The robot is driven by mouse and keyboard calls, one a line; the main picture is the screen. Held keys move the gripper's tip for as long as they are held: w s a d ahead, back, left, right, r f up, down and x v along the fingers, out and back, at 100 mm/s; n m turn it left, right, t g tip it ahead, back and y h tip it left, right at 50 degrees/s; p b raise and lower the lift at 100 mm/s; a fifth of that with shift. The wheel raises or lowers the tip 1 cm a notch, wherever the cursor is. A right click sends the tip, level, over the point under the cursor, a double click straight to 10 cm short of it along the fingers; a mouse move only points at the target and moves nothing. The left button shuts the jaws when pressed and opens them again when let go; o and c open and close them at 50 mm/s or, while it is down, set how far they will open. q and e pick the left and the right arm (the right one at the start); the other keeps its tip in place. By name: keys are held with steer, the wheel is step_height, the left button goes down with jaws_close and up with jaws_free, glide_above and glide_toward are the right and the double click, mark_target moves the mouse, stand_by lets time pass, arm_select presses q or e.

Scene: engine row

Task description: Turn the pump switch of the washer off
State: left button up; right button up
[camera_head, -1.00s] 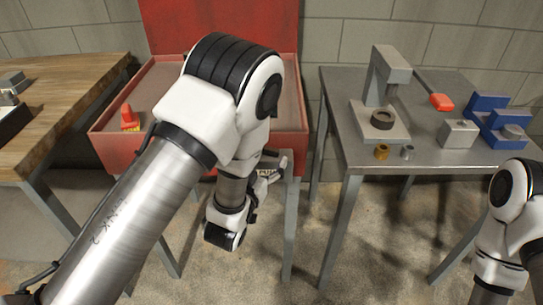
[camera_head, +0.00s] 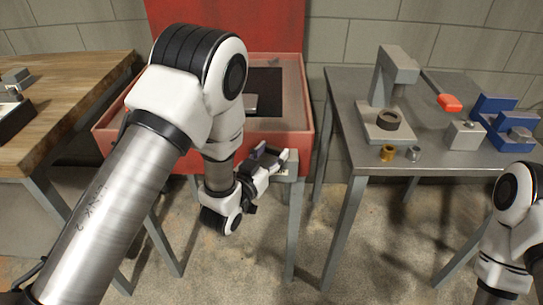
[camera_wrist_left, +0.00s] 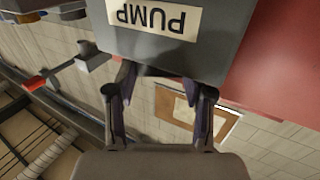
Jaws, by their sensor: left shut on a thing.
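The washer (camera_head: 302,127) is a red open tub with a raised red lid, behind my left arm in the head view. A grey switch box (camera_head: 288,172) is at its front right corner. In the left wrist view this box (camera_wrist_left: 165,55) fills the top, with an upside-down PUMP label (camera_wrist_left: 153,17). My left gripper (camera_head: 270,158) is at the box, and its fingers (camera_wrist_left: 165,82) reach to the box's near side in the wrist view. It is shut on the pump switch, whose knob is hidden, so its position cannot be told. My right gripper is out of view.
A grey metal table (camera_head: 345,108) on the right holds a press (camera_head: 392,85), a red-handled tool (camera_head: 449,103), a blue fixture (camera_head: 490,110) and small rings. A wooden bench (camera_head: 60,85) stands at the left. Floor in front of the washer is clear.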

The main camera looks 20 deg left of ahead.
arm_select(q)
steer(key=shift+a+m+g+h, duration=0.15)
steer(key=shift+m+g+h, duration=0.15)
steer(key=shift+m+h, duration=0.85)
steer(key=shift+n+h, duration=0.25)
steer(key=o, duration=1.2)
steer(key=shift+c, duration=0.2)
steer(key=v, duration=1.2)
